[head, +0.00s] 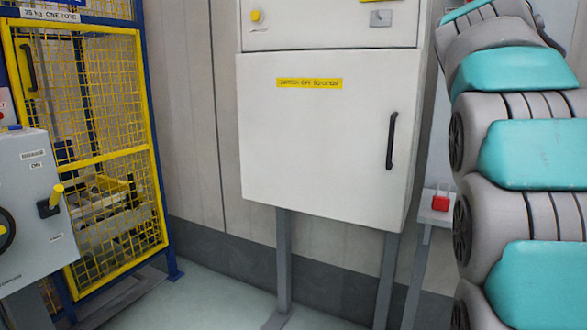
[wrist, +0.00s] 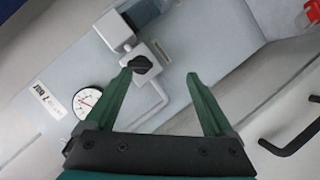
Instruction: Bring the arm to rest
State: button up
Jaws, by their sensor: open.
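My gripper (wrist: 158,88) shows in the wrist view with two green fingers spread apart and nothing between them. Beyond the fingertips is a light grey panel (wrist: 75,60) with a black rotary knob (wrist: 141,65) and a round dial gauge (wrist: 86,101). I cannot tell how far the fingertips are from the panel. In the head view my grey and teal arm fills the right side, folded in stacked links. My gripper is outside the head view.
A white cabinet (head: 315,150) with a black handle (head: 391,141) stands on legs ahead. A yellow mesh cage (head: 110,90) and a grey control box (head: 35,205) stand at left. A red item (head: 440,202) sits on a stand beside my arm. Floor shows below the cabinet.

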jog(key=s+a+f+g+y, duration=0.2)
jog(key=s+a+f, duration=0.3)
jog(key=f, duration=0.5)
jog(key=s+a+f+g+y, duration=0.1)
jog(key=s+a+f+y, duration=0.2)
jog(key=a+f, duration=0.5)
jog(key=s+a+f+g+y, duration=0.2)
jog(key=s+a+f, duration=0.25)
jog(key=f, duration=0.65)
jog(key=s+a+f+g+y, duration=0.1)
jog(key=s+a+f, duration=0.3)
jog(key=s, duration=0.5)
jog(key=s+a+f+g+y, duration=0.1)
jog(key=s+a+f+g, duration=0.2)
jog(key=s+a+f, duration=0.2)
jog(key=s+a+f+g+y, duration=0.1)
jog(key=s+a+f, duration=0.4)
jog(key=s+f, duration=0.6)
jog(key=shift+s+m+g+y, duration=0.3)
jog(key=shift+s+g+y, duration=0.1)
jog(key=shift+s+g, duration=0.4)
